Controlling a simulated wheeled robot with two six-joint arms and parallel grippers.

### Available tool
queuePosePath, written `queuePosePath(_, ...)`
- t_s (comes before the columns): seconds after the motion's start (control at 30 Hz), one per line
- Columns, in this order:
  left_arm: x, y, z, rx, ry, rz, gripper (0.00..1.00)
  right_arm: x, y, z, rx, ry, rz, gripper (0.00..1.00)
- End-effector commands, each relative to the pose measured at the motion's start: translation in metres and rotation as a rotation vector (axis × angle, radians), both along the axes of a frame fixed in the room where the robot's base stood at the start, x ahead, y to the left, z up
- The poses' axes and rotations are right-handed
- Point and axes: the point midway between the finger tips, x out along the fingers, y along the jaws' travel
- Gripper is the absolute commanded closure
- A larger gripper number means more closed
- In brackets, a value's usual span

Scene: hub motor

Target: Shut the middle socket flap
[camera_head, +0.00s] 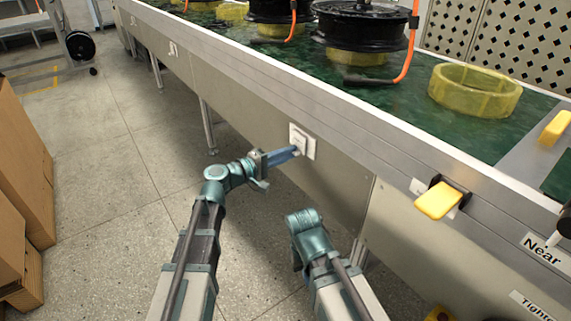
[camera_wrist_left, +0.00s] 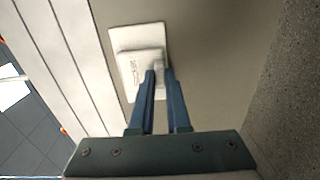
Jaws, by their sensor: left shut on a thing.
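A white wall socket (camera_head: 302,141) with a square plate is mounted on the grey side panel of the bench. In the left wrist view its plate (camera_wrist_left: 122,38) carries a raised white flap (camera_wrist_left: 139,66) with small dark marking. My left gripper (camera_head: 297,150) reaches the socket from the left, with its blue fingers close together. In the left wrist view the fingertips (camera_wrist_left: 160,72) are shut on a small white part at the flap's edge. The exact flap angle is hard to tell. My right arm is folded low in the head view, and its fingers do not show.
More small white fittings (camera_head: 172,49) sit farther along the panel. A yellow block in a black holder (camera_head: 438,199) juts from the bench side at right. The green bench top (camera_head: 405,110) carries black hubs and yellow rings. Cardboard boxes (camera_head: 22,160) stand at left; floor between is clear.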

Motion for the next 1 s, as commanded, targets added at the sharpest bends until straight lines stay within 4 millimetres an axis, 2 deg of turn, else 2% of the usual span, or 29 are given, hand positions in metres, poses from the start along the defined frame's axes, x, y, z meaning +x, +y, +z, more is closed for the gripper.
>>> queuePosePath(0.03,-0.0005,-0.0023,-0.0052,-0.010,-0.008,-0.005,1.00,0.0001,0.0000,-0.0081,0.000,0.000,0.000,1.00)
queuePosePath(0.2,0.0002,-0.0036,-0.0042,-0.035,-0.028,-0.005,1.00,0.0003,0.0001,-0.0142,0.000,-0.001,0.000,1.00)
queuePosePath(0.67,0.0007,-0.0043,-0.0026,-0.046,-0.034,-0.004,1.00,0.0002,0.0001,-0.0151,0.000,-0.001,0.000,1.00)
queuePosePath(0.7,0.0007,-0.0043,-0.0026,-0.046,-0.034,-0.004,0.84,0.0002,0.0001,-0.0151,0.000,-0.001,0.000,1.00)
queuePosePath(0.87,0.0010,-0.0038,-0.0026,-0.046,-0.033,-0.003,0.55,0.0002,0.0001,-0.0151,0.000,-0.001,0.000,1.00)
queuePosePath(1.0,0.0012,-0.0032,-0.0024,-0.046,-0.033,-0.002,0.55,0.0002,0.0001,-0.0151,0.000,-0.001,0.000,1.00)
